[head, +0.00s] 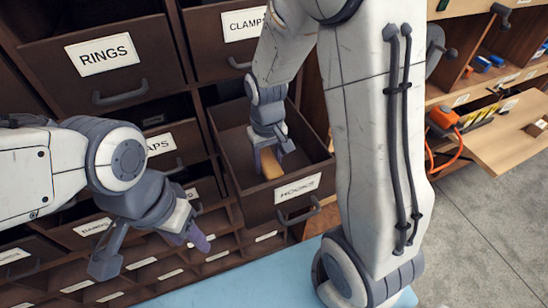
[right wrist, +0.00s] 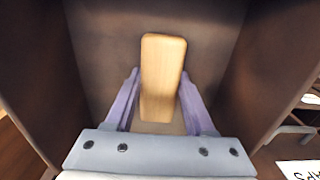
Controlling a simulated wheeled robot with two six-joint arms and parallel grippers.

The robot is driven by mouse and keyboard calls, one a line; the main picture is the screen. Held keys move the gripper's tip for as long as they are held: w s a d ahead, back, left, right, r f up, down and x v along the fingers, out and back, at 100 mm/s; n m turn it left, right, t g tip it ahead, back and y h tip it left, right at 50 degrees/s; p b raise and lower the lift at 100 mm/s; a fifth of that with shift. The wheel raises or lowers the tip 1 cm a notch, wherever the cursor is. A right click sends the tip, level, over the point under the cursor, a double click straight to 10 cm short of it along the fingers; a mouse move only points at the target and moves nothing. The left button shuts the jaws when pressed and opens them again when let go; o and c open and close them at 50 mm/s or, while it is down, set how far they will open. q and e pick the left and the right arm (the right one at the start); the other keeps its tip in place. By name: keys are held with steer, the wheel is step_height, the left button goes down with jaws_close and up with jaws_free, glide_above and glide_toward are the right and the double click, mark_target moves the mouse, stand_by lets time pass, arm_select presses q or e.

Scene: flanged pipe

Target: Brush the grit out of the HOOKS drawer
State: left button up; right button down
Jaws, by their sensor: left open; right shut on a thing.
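The HOOKS drawer (head: 258,208) is pulled out, with its label on the front and a dark handle below. My right gripper (head: 268,158) reaches down inside it, shut on a pale wooden block (head: 271,168), which looks like the brush's handle. The right wrist view shows the wooden block (right wrist: 162,75) between the purple fingers of the right gripper (right wrist: 160,103), above the drawer floor. Bristles are hidden, and I cannot make out any grit. My left gripper (head: 152,254) is open and empty, left of the drawer, in front of the lower cabinet.
Small labelled bins (head: 125,280) line the cabinet's bottom. A blue surface (head: 245,280) lies in front. At right, an orange tool (head: 444,117) with a cord hangs by wooden shelves (head: 495,75).

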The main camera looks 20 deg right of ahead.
steer(key=shift+a, duration=1.8)
steer(key=shift+d+f, duration=0.1)
steer(key=shift+d, duration=1.15)
steer(key=shift+d+p, duration=0.35)
steer(key=shift+d, duration=0.85)
step_height(320, 180, up, 15)
steer(key=p, duration=1.2)
steer(key=shift+r, duration=0.2)
